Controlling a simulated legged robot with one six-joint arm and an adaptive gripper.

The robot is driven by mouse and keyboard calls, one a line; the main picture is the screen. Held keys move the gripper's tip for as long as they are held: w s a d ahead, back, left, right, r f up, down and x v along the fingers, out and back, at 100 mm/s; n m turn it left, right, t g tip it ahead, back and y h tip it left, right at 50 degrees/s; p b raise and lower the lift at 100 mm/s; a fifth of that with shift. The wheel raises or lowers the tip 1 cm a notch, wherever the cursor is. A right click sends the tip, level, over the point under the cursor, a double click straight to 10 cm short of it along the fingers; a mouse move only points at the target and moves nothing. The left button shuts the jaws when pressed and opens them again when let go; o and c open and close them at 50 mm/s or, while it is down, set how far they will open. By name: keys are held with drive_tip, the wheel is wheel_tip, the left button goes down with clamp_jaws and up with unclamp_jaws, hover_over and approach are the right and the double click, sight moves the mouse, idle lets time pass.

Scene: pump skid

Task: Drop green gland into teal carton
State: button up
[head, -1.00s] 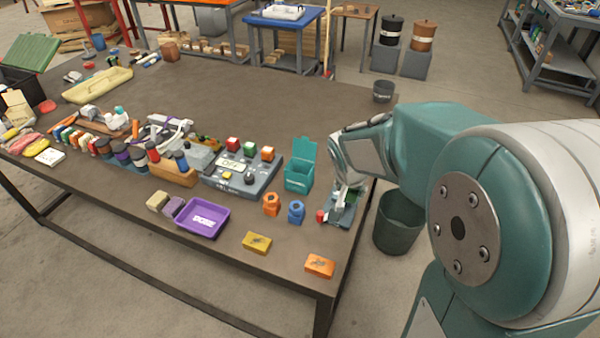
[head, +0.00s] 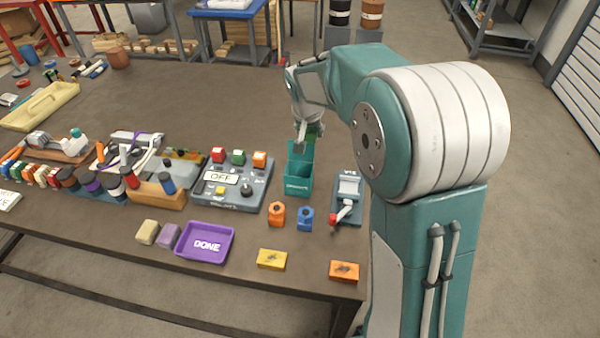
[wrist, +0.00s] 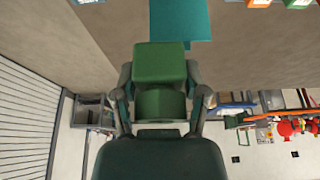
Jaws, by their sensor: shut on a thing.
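The green gland (wrist: 160,64) is between the fingers of my gripper (wrist: 160,90) in the wrist view, a square head with a rounder body below it. In the head view my gripper (head: 308,135) is shut on the gland (head: 315,131) and holds it raised, at the upper part of the teal carton (head: 299,184). The carton stands open on the bench with its lid up, and it also shows in the wrist view (wrist: 181,20). I cannot tell whether the gland is over the opening or behind the lid.
Orange (head: 277,214) and blue (head: 305,217) glands stand in front. A control box (head: 233,184) marked OFF is to the left. A purple DONE tray (head: 205,242) lies front left.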

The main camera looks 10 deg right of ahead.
hover_over(306, 157)
drive_tip(key=s+a, duration=0.1)
drive_tip(key=s, duration=0.1)
wheel_tip(306, 157, down, 5)
drive_tip(key=shift+d+f, duration=0.25)
drive_tip(key=shift+f, duration=0.1)
drive_tip(key=o, duration=1.3)
drive_tip(key=shift+a, duration=0.3)
drive_tip(key=shift+r, duration=0.1)
